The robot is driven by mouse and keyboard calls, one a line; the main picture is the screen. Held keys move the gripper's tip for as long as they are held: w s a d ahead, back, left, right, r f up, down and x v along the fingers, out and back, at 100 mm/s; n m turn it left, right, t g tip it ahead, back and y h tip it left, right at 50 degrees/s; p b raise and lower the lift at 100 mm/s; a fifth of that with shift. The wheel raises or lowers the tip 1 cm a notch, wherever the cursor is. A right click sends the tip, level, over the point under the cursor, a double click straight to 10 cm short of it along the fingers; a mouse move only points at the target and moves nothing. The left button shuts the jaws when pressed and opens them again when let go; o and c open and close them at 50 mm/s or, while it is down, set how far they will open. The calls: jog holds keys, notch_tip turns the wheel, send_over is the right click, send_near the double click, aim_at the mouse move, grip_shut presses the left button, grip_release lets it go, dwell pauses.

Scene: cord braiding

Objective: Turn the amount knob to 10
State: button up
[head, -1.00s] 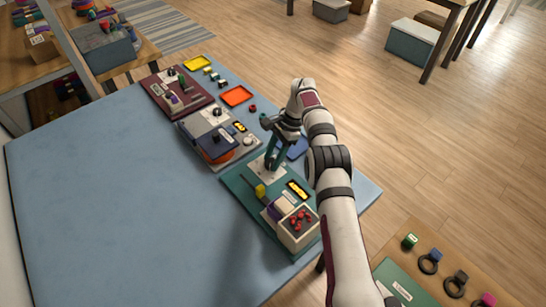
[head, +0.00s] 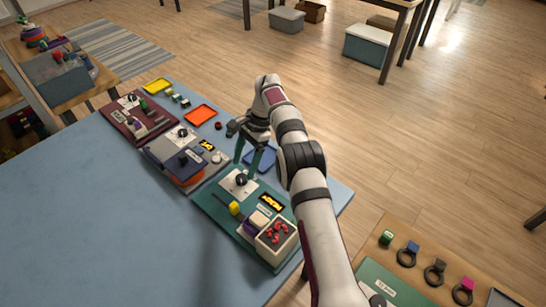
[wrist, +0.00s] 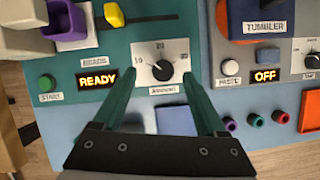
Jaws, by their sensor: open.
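The amount knob (wrist: 163,70) is a black round dial on a white plate (wrist: 145,55) marked 10, 20 and 30, on the green station (wrist: 120,50). It also shows in the head view (head: 241,180). I cannot clearly tell which mark its pointer faces. My gripper (wrist: 158,78) is open and empty. Its two green fingers point toward the plate, one on each side of the knob's line, with the knob uncovered just beyond the tips. In the head view my gripper (head: 246,168) hangs just behind the knob, apart from it.
The green station has a lit READY display (wrist: 97,80), a green start button (wrist: 47,82) and a yellow slider (wrist: 114,15). The tumbler station (wrist: 265,20) stands beside it with an OFF display (wrist: 265,76). A blue tray (head: 261,159) lies behind. The blue table's left is clear.

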jog(key=s+d+r, duration=0.3)
jog(key=d+r, duration=0.3)
jog(key=d, duration=0.4)
jog(key=shift+d+r, duration=0.15)
jog(key=shift+d, duration=0.15)
jog(key=n+t+h, duration=0.3)
jog(key=n+t, duration=0.4)
jog(key=n, duration=0.6)
send_near(241, 178)
jog(key=x, duration=0.8)
jog(key=shift+w+f, duration=0.1)
jog(key=shift+f, duration=0.1)
jog(key=shift+n, duration=0.3)
grip_shut()
